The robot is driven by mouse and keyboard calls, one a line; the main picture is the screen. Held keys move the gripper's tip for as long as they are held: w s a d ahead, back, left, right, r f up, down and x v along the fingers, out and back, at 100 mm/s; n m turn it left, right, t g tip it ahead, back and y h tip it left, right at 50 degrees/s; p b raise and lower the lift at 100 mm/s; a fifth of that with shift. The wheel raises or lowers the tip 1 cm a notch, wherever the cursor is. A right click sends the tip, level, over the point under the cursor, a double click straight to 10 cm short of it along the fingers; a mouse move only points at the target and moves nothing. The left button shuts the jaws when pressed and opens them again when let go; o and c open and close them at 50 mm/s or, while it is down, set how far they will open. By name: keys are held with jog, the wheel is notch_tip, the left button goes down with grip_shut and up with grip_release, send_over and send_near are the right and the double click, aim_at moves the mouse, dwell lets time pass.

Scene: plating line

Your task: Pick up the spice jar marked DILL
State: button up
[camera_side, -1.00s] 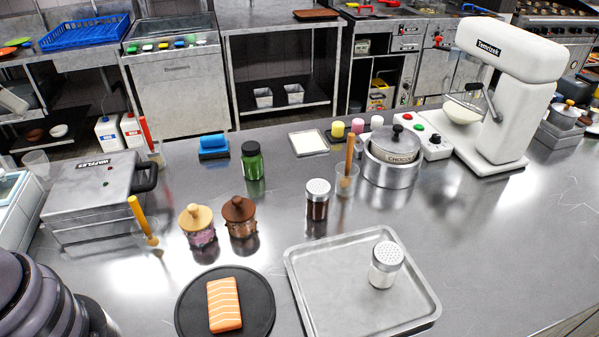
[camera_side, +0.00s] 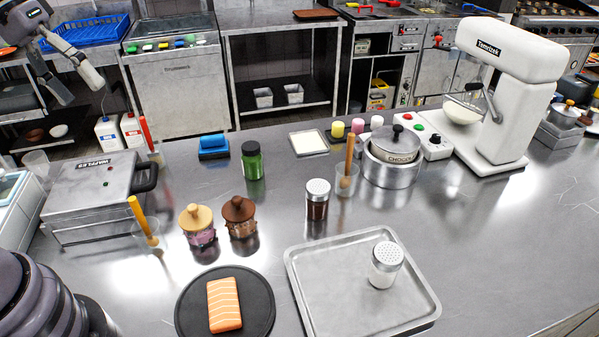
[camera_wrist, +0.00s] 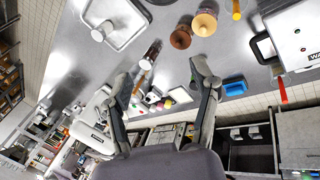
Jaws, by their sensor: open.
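I cannot read the word DILL on any jar. A green jar (camera_side: 253,163) with a dark lid stands upright at mid-counter. A shaker with dark brown contents (camera_side: 317,201) and a metal cap stands right of it; it also shows in the wrist view (camera_wrist: 151,52). A white shaker (camera_side: 384,266) stands on the metal tray (camera_side: 315,293). My gripper (camera_side: 82,91) is at the upper left of the side view, far from the jars. In the wrist view its fingers (camera_wrist: 160,69) are spread and empty.
Two jars with wooden lids, a light one (camera_side: 198,226) and a brown one (camera_side: 240,217), stand left of the brown shaker. A waffle maker (camera_side: 95,195), blue sponge (camera_side: 213,146), pot (camera_side: 392,160) and mixer (camera_side: 505,90) surround the area. A salmon piece (camera_side: 224,305) lies in front.

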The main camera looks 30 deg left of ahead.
jog(key=w+d+f+n+g+h, duration=0.1)
jog(key=w+d+n+h, duration=0.15)
jog(key=w, duration=0.35)
jog(key=w+d+f+n+g+h, duration=0.1)
jog(key=w+d+f+n+h, duration=0.15)
jog(key=w, duration=0.35)
jog(key=n+t+h, duration=0.5)
jog(key=n+t, duration=0.6)
jog(key=n, duration=0.7)
send_over(255, 146)
jog(key=a, duration=0.2)
jog(key=f, duration=1.5)
jog(key=s+f, duration=0.1)
jog(key=f, duration=0.6)
jog(key=shift+d+f, duration=0.2)
jog(key=shift+d, duration=0.05)
jog(key=shift+t+y, duration=0.3)
notch_tip(255, 146, down, 7)
jog(key=shift+w+a+r, duration=0.1)
jog(key=shift+w+d+f, duration=0.3)
jog(key=shift+w+d, duration=0.35)
jog(key=shift+d, duration=0.1)
jog(key=shift+w+d, duration=0.35)
grip_shut()
